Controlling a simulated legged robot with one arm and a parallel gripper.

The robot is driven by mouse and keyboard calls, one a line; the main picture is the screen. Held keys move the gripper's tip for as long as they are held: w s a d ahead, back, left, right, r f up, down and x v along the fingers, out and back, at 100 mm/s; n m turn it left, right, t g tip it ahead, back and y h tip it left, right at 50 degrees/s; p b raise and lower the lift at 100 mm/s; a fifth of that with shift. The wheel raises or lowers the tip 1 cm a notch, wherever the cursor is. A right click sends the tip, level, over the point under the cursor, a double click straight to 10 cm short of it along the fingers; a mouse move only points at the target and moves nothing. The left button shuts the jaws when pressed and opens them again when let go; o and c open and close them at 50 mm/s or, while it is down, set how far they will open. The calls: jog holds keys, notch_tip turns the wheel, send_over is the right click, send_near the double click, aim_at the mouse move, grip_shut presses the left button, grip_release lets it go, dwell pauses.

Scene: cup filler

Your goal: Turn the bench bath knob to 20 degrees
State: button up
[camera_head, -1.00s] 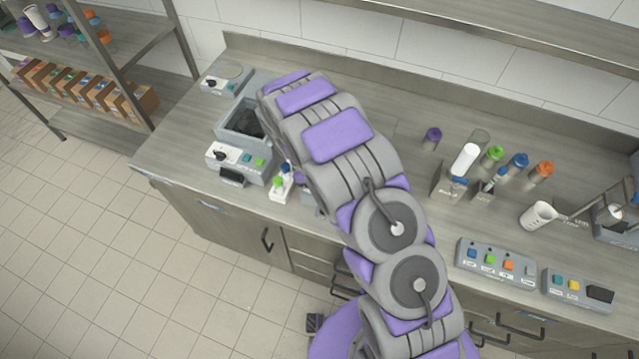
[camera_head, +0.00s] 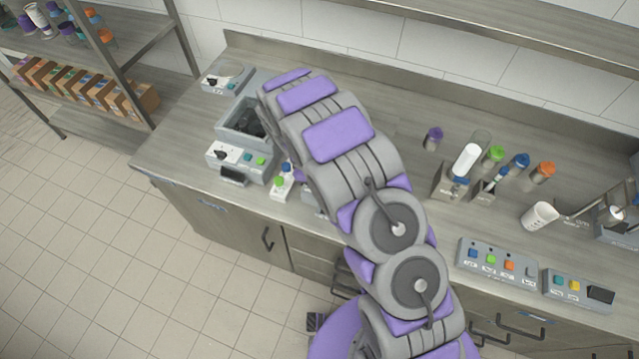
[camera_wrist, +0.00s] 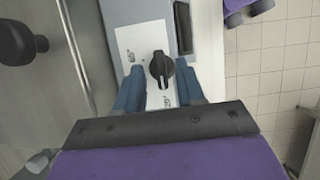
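The bench bath (camera_head: 262,178) stands at the left end of the counter, with a grey basin and a white dial plate. Its black knob (camera_head: 221,155) shows on that plate. In the wrist view the knob (camera_wrist: 161,68) sits on the white plate (camera_wrist: 142,38), between a "65°" label at upper left and a blurred label just below the knob. Its narrow end points down, near the lower label. My gripper (camera_wrist: 160,88) is open, with one blue finger on each side of the knob and gaps between.
Cups, capped bottles and button panels (camera_head: 496,262) are on the right. A shelf (camera_head: 120,65) stands at the left.

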jog(key=v, duration=1.7)
jog(key=shift+d, duration=0.1)
jog(key=s+d+r+m+y+b, duration=0.1)
jog(key=s+d+r+m+b, duration=0.1)
jog(key=s+d+r+m, duration=0.4)
jog(key=s+d+r+m+y+b, duration=0.15)
jog(key=s+d+r, duration=0.25)
jog(key=s+d, duration=0.55)
jog(key=s+d+f+m+y+b, duration=0.1)
jog(key=s+d+m+b, duration=0.1)
jog(key=s, duration=0.8)
jog(key=s+d+f+m+y+b, duration=0.1)
jog(key=s+d+f+m+b, duration=0.1)
jog(key=s, duration=0.7)
jog(key=d+m, duration=0.1)
jog(key=m, duration=0.1)
jog(key=shift+s+d+m, duration=0.25)
jog(key=shift+s+m, duration=0.1)
